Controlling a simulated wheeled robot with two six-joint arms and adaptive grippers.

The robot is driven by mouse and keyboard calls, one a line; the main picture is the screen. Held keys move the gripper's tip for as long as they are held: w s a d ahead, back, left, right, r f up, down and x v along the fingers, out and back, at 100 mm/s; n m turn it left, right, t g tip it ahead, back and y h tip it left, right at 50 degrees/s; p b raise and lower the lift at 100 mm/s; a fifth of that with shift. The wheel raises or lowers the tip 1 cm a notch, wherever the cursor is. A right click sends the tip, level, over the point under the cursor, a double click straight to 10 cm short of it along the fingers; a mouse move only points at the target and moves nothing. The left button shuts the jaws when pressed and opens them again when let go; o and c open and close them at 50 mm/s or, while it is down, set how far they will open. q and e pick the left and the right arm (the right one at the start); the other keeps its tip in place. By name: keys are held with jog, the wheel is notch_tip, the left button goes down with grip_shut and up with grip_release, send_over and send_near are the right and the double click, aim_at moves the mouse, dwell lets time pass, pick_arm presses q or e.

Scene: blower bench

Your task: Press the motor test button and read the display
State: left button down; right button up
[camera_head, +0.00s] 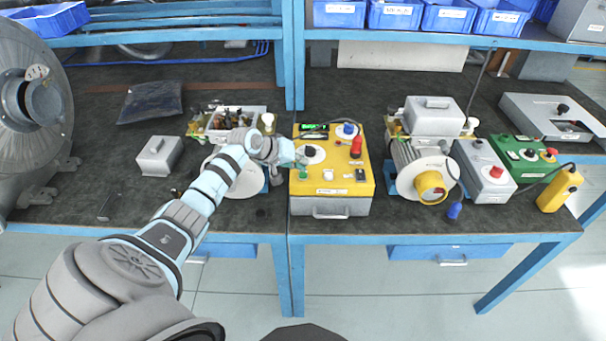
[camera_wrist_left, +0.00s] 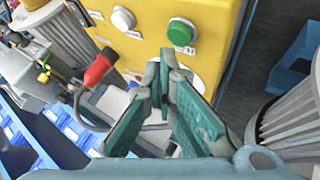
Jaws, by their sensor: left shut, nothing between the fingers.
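The yellow test box (camera_head: 347,181) stands on the bench, with a small lit green display (camera_head: 313,128) near its far left edge; its reading is too small to make out. A green button (camera_head: 303,174) is on the box's near left part. In the left wrist view the green button (camera_wrist_left: 181,34) stands out clearly, with a white button (camera_wrist_left: 123,19) beside it. My left gripper (camera_head: 299,160) is over the left side of the box. In the left wrist view its fingertips (camera_wrist_left: 166,60) are together and empty, near the green button. I cannot tell whether they touch the panel.
A red plug (camera_head: 356,147) and a blue knob (camera_head: 347,130) stand up from the box. A motor with a yellow hub (camera_head: 430,186) is to its right, and another round blower part (camera_head: 232,185) lies under my left arm. Blue bins (camera_head: 395,15) line the shelf above.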

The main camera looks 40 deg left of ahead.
aim_at(300, 173)
pick_arm(q)
jog(key=shift+f, duration=0.4)
jog(key=shift+f+b, duration=0.3)
jog(key=shift+f, duration=0.15)
dwell(0.7)
jog(key=shift+r, duration=0.1)
jog(key=shift+r+p, duration=0.8)
jog(key=shift+p, duration=0.15)
notch_tip(300, 173, up, 5)
jog(key=p, duration=0.5)
jog(key=shift+r, duration=0.1)
